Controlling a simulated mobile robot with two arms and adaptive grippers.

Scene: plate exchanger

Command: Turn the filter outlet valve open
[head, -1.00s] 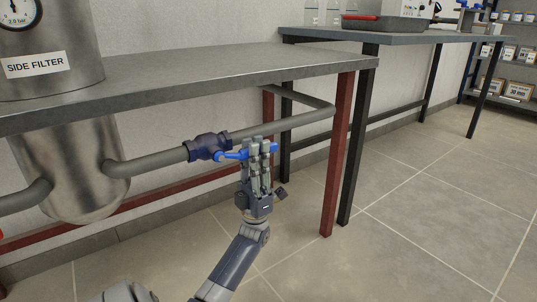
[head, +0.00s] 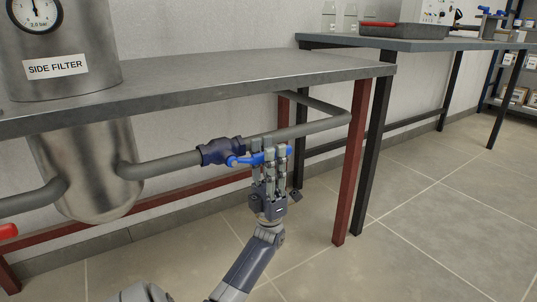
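The filter outlet valve (head: 220,151) is a dark blue body on the grey pipe that runs right from the steel side filter (head: 88,165), under the table. Its bright blue lever (head: 244,160) points right and slightly up in the picture, below the pipe. My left gripper (head: 269,153) reaches up from below, its fingers at the lever's outer part. Blue shows between the fingers and just beyond them. The fingers cover part of the lever, and how firmly they close on it is unclear. My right gripper is out of view.
The grey tabletop (head: 210,82) lies above the pipe, with a red leg (head: 351,165) right of my gripper. A red handle (head: 8,231) shows at the left edge. A second table (head: 400,44) stands behind right. The floor at right is clear.

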